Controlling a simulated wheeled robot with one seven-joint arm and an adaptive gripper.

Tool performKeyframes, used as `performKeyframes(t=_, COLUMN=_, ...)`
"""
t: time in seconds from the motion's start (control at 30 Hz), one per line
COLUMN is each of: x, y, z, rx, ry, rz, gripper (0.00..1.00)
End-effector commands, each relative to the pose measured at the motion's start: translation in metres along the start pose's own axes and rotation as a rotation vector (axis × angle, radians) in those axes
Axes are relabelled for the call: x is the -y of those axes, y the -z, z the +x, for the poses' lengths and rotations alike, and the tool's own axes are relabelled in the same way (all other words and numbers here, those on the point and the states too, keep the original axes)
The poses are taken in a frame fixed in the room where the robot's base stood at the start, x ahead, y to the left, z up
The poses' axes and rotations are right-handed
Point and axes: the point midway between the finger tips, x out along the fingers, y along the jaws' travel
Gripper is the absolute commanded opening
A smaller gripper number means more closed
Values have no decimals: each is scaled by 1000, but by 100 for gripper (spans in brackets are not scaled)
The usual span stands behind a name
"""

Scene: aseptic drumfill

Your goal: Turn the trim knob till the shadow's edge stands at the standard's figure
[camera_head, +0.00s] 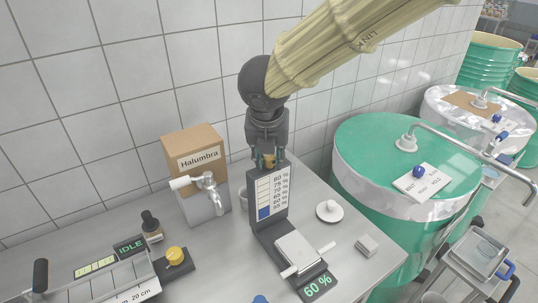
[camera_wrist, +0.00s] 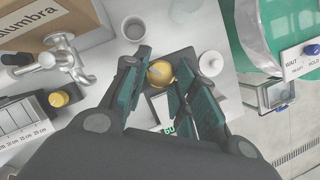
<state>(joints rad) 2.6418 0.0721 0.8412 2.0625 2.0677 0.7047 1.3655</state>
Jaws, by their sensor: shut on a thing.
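The trim knob (camera_head: 269,158) is a small brass-yellow knob on top of an upright dark instrument (camera_head: 253,217). My gripper (camera_head: 267,162) comes down from above and is shut on the knob; the wrist view shows the knob (camera_wrist: 160,73) between the green-padded fingers (camera_wrist: 159,82). The instrument's white scale face (camera_head: 270,190) carries percent figures with 80 at the top. A display (camera_head: 317,287) at the instrument's foot reads 60 % in green.
A cardboard box (camera_head: 194,146) labelled Halumbra and a steel tap (camera_head: 209,190) stand left. A second yellow knob (camera_head: 175,256) sits near an IDLE display (camera_head: 130,246). A white lidded dish (camera_head: 329,211) and small grey block (camera_head: 367,245) lie right. A green drum (camera_head: 365,150) stands beyond the bench.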

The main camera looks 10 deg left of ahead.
Motion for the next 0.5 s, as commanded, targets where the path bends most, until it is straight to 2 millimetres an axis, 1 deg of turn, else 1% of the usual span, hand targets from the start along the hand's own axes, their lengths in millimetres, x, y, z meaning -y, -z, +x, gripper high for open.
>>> performKeyframes(t=0.17, x=0, y=-1, z=-1, rx=2, ry=-1, rz=0, gripper=4)
performKeyframes(t=0.2, x=0, y=-1, z=-1, rx=2, ry=-1, rz=1, gripper=35)
performKeyframes(t=0.27, x=0, y=-1, z=0, rx=1, ry=-1, rz=0, gripper=46)
performKeyframes(t=0.3, x=0, y=-1, z=0, rx=1, ry=-1, rz=0, gripper=49)
performKeyframes(t=0.5, x=0, y=0, z=0, rx=0, ry=-1, rz=0, gripper=49)
